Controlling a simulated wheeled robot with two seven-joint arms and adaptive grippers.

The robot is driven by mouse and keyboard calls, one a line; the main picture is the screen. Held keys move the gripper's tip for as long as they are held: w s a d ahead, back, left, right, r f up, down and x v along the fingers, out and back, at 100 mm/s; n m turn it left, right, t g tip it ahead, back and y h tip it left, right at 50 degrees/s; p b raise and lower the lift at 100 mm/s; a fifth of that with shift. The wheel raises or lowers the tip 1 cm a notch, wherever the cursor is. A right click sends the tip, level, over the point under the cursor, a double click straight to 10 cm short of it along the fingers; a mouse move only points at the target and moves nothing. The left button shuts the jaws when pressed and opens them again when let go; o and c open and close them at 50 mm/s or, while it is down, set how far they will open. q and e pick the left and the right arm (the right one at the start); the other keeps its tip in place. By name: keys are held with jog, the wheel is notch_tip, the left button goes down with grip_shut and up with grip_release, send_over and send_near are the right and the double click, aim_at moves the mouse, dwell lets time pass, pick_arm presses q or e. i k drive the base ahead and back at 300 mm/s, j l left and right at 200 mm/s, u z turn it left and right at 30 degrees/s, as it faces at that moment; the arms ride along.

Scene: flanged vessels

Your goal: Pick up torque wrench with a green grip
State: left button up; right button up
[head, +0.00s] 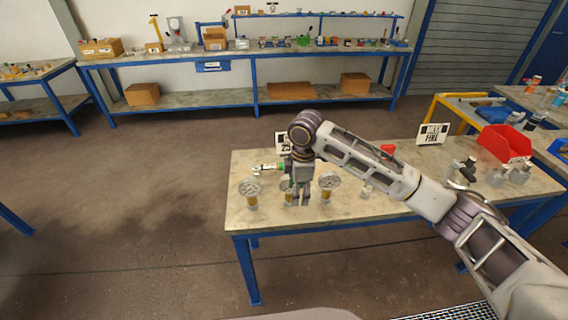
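A small silver tool with a green part (265,168), which looks like the torque wrench, lies near the back left of the near workbench (340,212). Its right end is hidden behind my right gripper. My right arm reaches in from the right, and my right gripper (301,203) points down over the bench, just right of and in front of the tool. Its two fingers are small here, and I cannot tell whether they are open or shut. I see nothing clearly held. My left gripper is not in view.
Flanged vessels (250,190) stand around the gripper, one (329,184) close on its right. A sign is partly hidden behind my arm. Another sign (432,134) and a red bin (505,143) stand farther right. The floor left of the bench is clear.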

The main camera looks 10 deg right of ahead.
aim_at(257, 169)
jog(key=i, duration=0.85)
